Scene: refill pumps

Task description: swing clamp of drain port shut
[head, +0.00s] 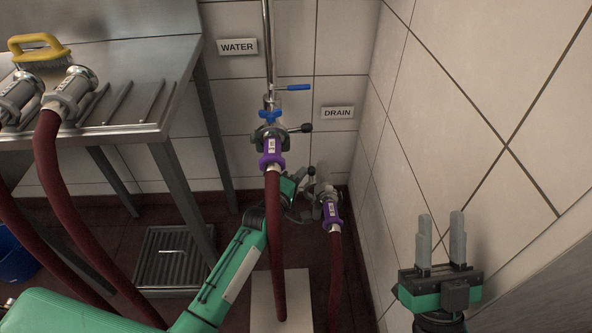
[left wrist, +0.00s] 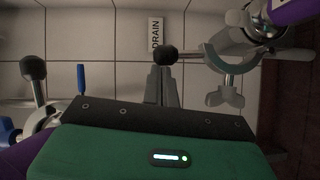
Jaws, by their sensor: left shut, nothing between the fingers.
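The drain port clamp (left wrist: 232,62) is a grey metal ring around the joint of the purple-collared hose (head: 332,212), with a wing nut (left wrist: 225,96). Its lever ends in a black ball knob (left wrist: 166,55). The knob also shows in the head view (head: 310,171), low by the wall under the DRAIN sign (head: 338,113). My left gripper (left wrist: 164,72) is shut and empty, its fingertips right at the knob; I cannot tell whether they touch. In the head view the green left arm partly hides the port. My right gripper (head: 441,222) is open and empty at the right.
The water port (head: 269,137) with its own knobbed clamp, blue handles and purple-collared hose stands just left, close to my left arm. A steel bench (head: 150,100) with two hose ends and a brush is at the left. The tiled wall bounds the right side.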

